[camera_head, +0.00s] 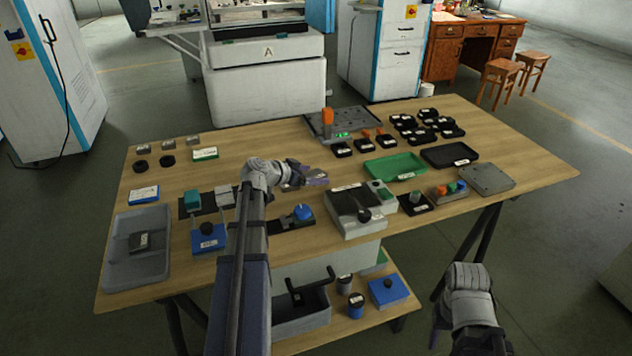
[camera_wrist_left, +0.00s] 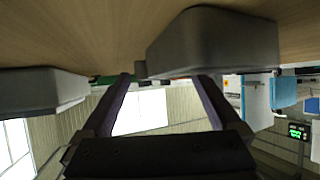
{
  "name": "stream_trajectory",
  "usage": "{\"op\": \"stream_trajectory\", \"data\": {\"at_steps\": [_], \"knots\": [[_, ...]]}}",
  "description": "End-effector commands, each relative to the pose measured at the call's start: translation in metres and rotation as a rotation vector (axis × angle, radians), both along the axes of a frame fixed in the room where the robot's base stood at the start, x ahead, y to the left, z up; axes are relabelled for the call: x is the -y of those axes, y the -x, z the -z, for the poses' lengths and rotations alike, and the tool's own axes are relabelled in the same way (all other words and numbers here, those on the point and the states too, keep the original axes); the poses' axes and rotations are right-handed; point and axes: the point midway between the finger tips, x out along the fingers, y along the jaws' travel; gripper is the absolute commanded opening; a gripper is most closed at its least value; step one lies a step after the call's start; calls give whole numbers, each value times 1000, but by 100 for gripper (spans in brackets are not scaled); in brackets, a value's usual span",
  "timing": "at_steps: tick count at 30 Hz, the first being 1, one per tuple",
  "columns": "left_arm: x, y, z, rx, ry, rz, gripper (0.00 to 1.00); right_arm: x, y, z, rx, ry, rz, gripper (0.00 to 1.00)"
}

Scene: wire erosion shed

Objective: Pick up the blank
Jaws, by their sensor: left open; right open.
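Several small grey metal blocks with labels (camera_head: 168,144) stand at the back left of the table; I cannot tell for sure which block is the blank. My left gripper (camera_head: 318,177) is over the middle of the table, fingers pointing right, open. In the left wrist view, which is upside down, its fingers (camera_wrist_left: 165,76) are apart. A grey block (camera_wrist_left: 215,42) sits just beyond the fingertips, shifted right; nothing is visibly gripped. My right gripper (camera_head: 484,343) is at the bottom right, off the table; its fingers are mostly out of view.
A grey tray (camera_head: 122,278) with a dark block lies at the left. A grey device with a dark plate (camera_head: 380,225) stands right of the left arm. A green tray (camera_head: 382,168), a black tray (camera_head: 436,151) and several black items (camera_head: 404,121) fill the right side.

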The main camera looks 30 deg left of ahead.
Motion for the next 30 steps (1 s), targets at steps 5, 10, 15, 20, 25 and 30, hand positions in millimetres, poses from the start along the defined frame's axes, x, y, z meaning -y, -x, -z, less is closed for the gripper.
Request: {"op": "stream_trajectory", "data": {"at_steps": [5, 10, 15, 20, 25, 30], "knots": [[1, -2, 0, 0, 1, 0, 98, 0, 0, 1, 0, 0, 0, 50], [1, -2, 0, 0, 1, 0, 84, 0, 0, 0, 0, 0, 0, 50], [1, -2, 1, 0, 1, 0, 65, 0, 0, 1, 0, 0, 0, 50], [1, -2, 1, 0, 1, 0, 47, 0, 0, 1, 0, 0, 0, 50], [1, -2, 1, 0, 1, 0, 28, 0, 0, 1, 0, 0, 0, 50], [1, -1, 1, 0, 1, 0, 9, 0, 0, 1, 0, 0, 0, 50]]}}
